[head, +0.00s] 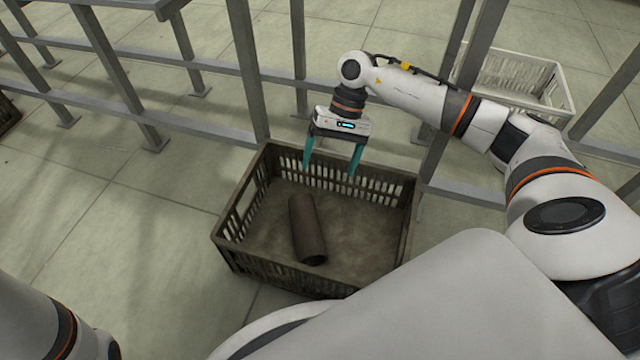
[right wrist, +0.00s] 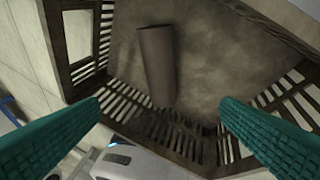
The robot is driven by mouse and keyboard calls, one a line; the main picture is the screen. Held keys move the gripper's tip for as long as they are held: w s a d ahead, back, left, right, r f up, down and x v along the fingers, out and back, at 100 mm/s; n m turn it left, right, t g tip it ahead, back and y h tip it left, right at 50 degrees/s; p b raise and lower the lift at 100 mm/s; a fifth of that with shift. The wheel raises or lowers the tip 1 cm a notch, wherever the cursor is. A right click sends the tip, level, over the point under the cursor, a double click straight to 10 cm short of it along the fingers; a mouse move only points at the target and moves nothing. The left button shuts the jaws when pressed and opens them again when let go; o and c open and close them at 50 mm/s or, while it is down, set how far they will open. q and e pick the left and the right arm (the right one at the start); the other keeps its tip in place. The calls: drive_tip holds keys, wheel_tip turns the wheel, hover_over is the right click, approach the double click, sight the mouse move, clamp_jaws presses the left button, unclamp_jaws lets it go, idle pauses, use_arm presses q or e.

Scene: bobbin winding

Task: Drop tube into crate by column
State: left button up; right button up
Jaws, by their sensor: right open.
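A dark brown tube (head: 307,230) lies on its side on the floor of a dark brown slatted crate (head: 232,222). In the right wrist view the tube (right wrist: 156,66) lies inside the crate (right wrist: 60,50), below and beyond the fingers. My right gripper (head: 330,172) is over the crate's far side, its two teal fingers spread wide with nothing between them. The fingers also frame the right wrist view (right wrist: 160,125), apart from the tube. My left gripper is not in view; only part of my left arm shows at the lower left.
A grey metal frame (head: 215,127) with posts and rails stands just behind the crate. A pale crate (head: 520,75) stands beyond it at the upper right. Another dark crate (head: 8,113) shows at the left edge. The tiled floor left of the crate is clear.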

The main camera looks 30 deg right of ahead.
drive_tip(key=p+v, duration=0.2)
drive_tip(key=v, duration=0.4)
drive_tip(key=shift+p, duration=0.4)
drive_tip(key=shift+a, duration=0.1)
